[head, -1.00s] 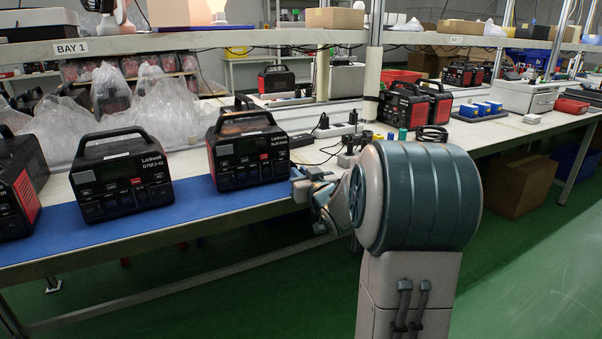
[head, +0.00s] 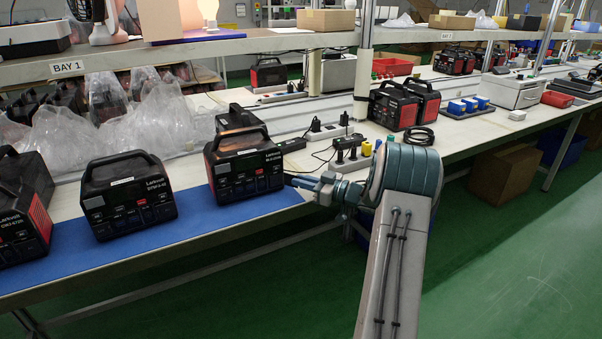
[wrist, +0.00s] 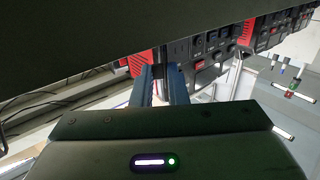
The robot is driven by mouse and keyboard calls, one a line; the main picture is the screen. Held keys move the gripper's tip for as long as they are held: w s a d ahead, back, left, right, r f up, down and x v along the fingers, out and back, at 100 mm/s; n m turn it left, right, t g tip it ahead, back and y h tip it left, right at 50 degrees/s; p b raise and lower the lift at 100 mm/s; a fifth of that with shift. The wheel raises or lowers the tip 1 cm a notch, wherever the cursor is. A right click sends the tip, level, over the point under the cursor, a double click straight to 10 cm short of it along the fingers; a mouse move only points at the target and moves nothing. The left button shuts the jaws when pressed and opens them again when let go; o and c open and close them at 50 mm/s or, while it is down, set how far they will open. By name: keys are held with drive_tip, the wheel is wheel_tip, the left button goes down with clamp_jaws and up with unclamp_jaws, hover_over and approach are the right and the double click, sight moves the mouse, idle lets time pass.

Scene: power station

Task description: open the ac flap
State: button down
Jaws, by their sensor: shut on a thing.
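The black and red power station (head: 244,168) stands upright at the right end of the blue mat (head: 190,222). My gripper (head: 292,181) reaches in from the right, at that station's lower right side. In the wrist view my gripper's two blue-grey fingers (wrist: 160,72) meet the station's panel (wrist: 186,50), close to its red edge. They are shut on a small dark part between the tips, which appears to be the ac flap (wrist: 160,75). Its outline is mostly hidden by the fingers, so I cannot tell how far open it is.
Another power station (head: 127,194) stands to the left on the mat, with one more (head: 22,205) at the left edge. Power strips with plugs (head: 350,150) and cables lie behind my gripper. A shelf (head: 200,52) runs above the bench. The green floor in front is clear.

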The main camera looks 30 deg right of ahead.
drive_tip(key=shift+w+d+n+g+y+p, duration=0.15)
drive_tip(key=shift+w+n+g+y+p, duration=0.05)
drive_tip(key=shift+n+g+y+p, duration=0.2)
drive_tip(key=shift+w+d+n+g+y+p, duration=0.15)
drive_tip(key=shift+n+g+y+p, duration=0.15)
drive_tip(key=shift+y, duration=0.2)
drive_tip(key=c, duration=1.5)
unclamp_jaws()
drive_tip(key=shift+d, duration=0.1)
drive_tip(key=p+v, duration=0.1)
drive_tip(key=v, duration=1.2)
drive_tip(key=shift+s+d+r, duration=0.1)
drive_tip(key=shift+s+d, duration=0.15)
